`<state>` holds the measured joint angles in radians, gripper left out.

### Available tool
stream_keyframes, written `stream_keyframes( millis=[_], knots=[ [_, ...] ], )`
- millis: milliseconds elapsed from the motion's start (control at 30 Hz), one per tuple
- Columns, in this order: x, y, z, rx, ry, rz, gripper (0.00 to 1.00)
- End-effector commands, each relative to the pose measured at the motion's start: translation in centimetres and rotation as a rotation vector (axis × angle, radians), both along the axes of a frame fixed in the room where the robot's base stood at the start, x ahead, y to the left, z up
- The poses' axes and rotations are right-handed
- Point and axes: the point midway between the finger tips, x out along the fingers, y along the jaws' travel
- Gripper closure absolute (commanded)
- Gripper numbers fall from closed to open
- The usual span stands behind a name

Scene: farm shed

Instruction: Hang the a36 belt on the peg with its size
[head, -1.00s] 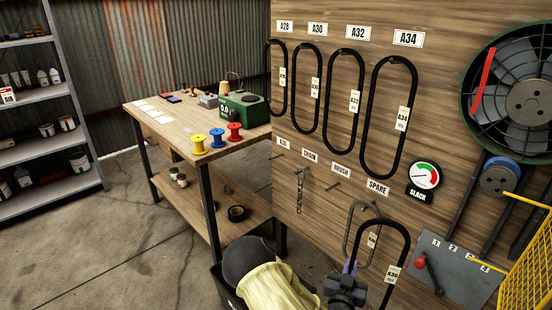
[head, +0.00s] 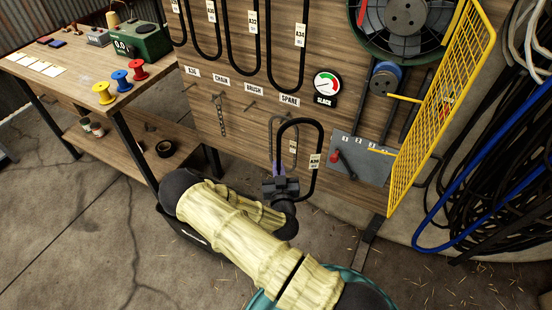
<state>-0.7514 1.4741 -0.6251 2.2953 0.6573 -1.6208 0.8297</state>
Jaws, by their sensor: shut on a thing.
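My gripper (head: 279,178) is shut on a black belt loop (head: 319,150), gripping its left side low down. The loop stands upright in front of the board, below the SPARE label (head: 290,100). Its white tag (head: 314,161) seems to read A36, but is small. A peg (head: 188,87) juts out below a label (head: 192,71) that looks like A36, at the board's left; no belt hangs on it. A thinner grey belt with a tag (head: 293,146) shows behind the held loop, partly hidden by it and my gripper.
Several belts, one tagged A34 (head: 300,37), hang above. A chain (head: 222,115) hangs beside the bare BRUSH peg (head: 250,105). Right are a gauge (head: 326,84), a lever plate (head: 360,158) and a yellow mesh guard (head: 440,110). A workbench (head: 75,78) stands left.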

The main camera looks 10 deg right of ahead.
Motion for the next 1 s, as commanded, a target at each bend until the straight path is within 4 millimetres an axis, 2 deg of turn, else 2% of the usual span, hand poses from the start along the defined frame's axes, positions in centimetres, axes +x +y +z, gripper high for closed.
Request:
stream_keyframes(
  millis=[33,300,1000],
  knots=[
    [-0.2,-0.1,1.7,-0.005,0.003,0.018,1.00],
    [-1.2,-0.4,4.2,0.003,0.016,0.113,1.00],
    [-1.5,-0.2,4.1,0.011,0.021,0.146,1.00]
  ],
)
